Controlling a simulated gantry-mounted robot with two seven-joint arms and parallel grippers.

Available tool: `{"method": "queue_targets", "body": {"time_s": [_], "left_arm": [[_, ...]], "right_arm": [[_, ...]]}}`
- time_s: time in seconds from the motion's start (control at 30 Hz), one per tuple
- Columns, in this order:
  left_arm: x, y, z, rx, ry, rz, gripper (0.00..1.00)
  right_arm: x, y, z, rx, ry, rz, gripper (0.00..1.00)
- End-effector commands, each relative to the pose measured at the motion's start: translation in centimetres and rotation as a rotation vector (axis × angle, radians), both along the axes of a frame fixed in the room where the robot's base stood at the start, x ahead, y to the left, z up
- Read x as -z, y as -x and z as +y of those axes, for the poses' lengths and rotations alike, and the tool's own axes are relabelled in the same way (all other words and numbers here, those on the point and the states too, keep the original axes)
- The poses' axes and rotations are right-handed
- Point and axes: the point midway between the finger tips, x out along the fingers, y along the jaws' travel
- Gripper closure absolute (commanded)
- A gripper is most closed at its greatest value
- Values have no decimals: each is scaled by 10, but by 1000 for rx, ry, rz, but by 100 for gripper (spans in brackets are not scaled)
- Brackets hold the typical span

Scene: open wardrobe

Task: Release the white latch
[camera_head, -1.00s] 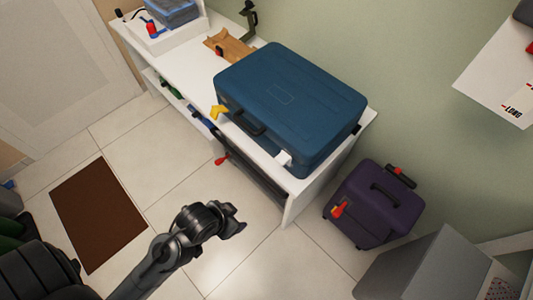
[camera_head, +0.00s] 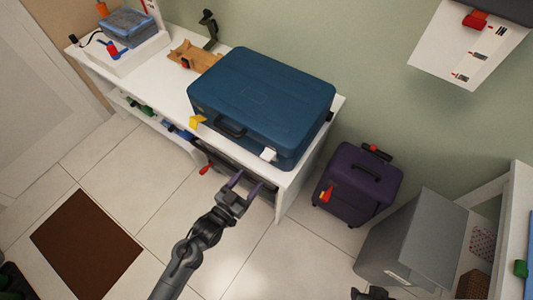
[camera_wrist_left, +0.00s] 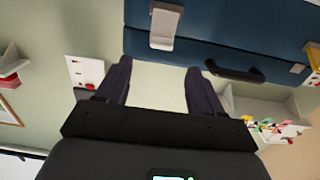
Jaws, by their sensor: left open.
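The blue suitcase (camera_head: 262,95) lies flat and closed on the white bench. Its white latch (camera_head: 268,154) is on the front side, right of the black handle (camera_head: 231,131); a yellow latch (camera_head: 196,121) is left of the handle. My left gripper (camera_head: 249,181) is open and empty in front of the bench, short of the white latch. In the left wrist view the white latch (camera_wrist_left: 162,27) hangs on the suitcase edge beyond the open fingers (camera_wrist_left: 160,70), not touched. A dark part at the bottom edge of the head view may be my right gripper (camera_head: 372,294).
The white bench (camera_head: 160,80) also holds a wooden piece (camera_head: 190,55) and a blue-lidded container (camera_head: 128,25). A purple suitcase (camera_head: 350,190) stands on the floor to the right, near a grey box (camera_head: 415,240).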

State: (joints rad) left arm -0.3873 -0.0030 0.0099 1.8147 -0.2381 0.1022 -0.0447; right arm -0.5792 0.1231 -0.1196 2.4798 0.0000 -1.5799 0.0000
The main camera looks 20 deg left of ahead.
Motion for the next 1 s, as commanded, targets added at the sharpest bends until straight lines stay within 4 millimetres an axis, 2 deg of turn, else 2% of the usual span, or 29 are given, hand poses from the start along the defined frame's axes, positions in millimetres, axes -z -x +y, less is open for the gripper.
{"method": "queue_targets", "body": {"time_s": [0.27, 0.7, 1.0], "left_arm": [[-3, -27, -4, -6, 22, -38, 33], [-3, -93, -19, -6, 21, -35, 33], [-3, -112, -23, -6, 20, -33, 33]], "right_arm": [[1, 0, 2, 3, -6, 0, 57], [13, 0, 2, 4, -7, 1, 57], [16, 0, 0, -1, 0, 1, 57]]}}
